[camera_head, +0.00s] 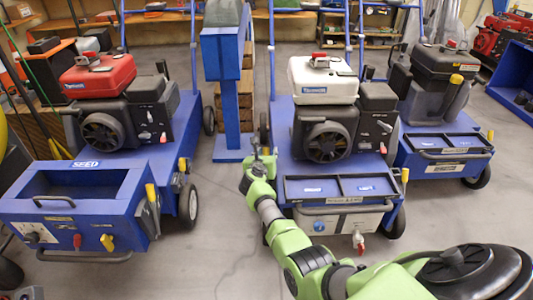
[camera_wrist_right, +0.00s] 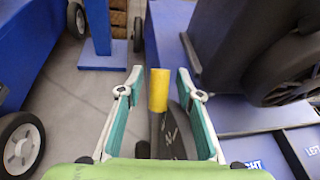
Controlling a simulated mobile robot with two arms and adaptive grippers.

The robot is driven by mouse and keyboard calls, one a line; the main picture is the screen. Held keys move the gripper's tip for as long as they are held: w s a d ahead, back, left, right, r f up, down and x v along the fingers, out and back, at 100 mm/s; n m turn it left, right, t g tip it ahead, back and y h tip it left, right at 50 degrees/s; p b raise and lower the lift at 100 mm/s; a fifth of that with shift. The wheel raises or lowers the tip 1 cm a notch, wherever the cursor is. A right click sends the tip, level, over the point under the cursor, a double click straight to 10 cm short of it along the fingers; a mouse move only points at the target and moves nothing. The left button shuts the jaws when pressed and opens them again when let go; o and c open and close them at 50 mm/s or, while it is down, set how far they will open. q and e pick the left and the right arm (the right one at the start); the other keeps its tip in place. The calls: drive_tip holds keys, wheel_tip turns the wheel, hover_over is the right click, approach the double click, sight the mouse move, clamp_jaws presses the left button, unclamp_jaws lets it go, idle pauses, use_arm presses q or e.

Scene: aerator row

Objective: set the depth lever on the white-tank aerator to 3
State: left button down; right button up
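The white-tank aerator (camera_head: 325,80) is a blue machine with a black engine in the middle of the head view. My right gripper (camera_head: 262,155) is at its left side, by the front deck. In the right wrist view, a lever with a yellow grip (camera_wrist_right: 158,90) stands between the fingers of my right gripper (camera_wrist_right: 160,76). The fingers are open, with a gap on each side of the grip. A dark plate with pale marks (camera_wrist_right: 172,138) is beside the lever; its numbers are not readable. In the head view my gripper hides this lever. My left gripper is not in view.
A red-tank aerator (camera_head: 98,75) stands left and a black-engine aerator (camera_head: 440,75) right. Another yellow-gripped lever (camera_head: 405,175) is on the white-tank machine's right side. A blue post (camera_head: 228,90) stands behind my gripper. Grey floor (camera_head: 225,225) is clear between the left and middle machines.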

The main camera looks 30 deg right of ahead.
drive_tip(key=shift+a, duration=0.1)
drive_tip(key=shift+s+a+r, duration=0.1)
drive_tip(key=shift+s+a, duration=0.1)
drive_tip(key=shift+a, duration=0.05)
drive_tip(key=v, duration=0.6)
drive_tip(key=shift+s, duration=0.35)
drive_tip(key=shift+a+r, duration=0.1)
drive_tip(key=shift+r, duration=0.05)
